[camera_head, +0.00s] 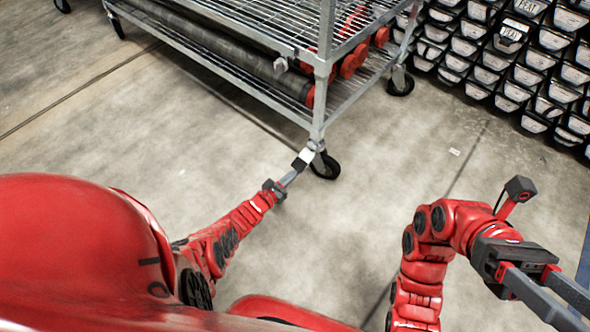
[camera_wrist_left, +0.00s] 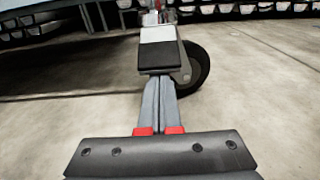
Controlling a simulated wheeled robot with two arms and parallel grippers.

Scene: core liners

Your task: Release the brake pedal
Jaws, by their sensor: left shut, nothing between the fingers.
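The brake pedal (camera_head: 303,158) is a small black and light-grey plate on the caster at the cart's near corner. It also shows in the left wrist view (camera_wrist_left: 158,57), in front of the dark caster wheel (camera_wrist_left: 195,68). My left gripper (camera_head: 293,174) is shut and empty, with its tips right at the pedal's near edge. In the left wrist view the closed grey fingers (camera_wrist_left: 160,80) end at or just under that edge. I cannot tell whether they touch it. My right gripper (camera_head: 565,298) is open and empty at the lower right, far from the pedal.
The wire-shelf cart (camera_head: 318,110) carries long dark tubes (camera_head: 235,62) and red-ended pieces (camera_head: 350,66) on its lower shelf. Stacked black bins (camera_head: 490,62) stand at the upper right. The concrete floor (camera_head: 110,140) around the caster is clear.

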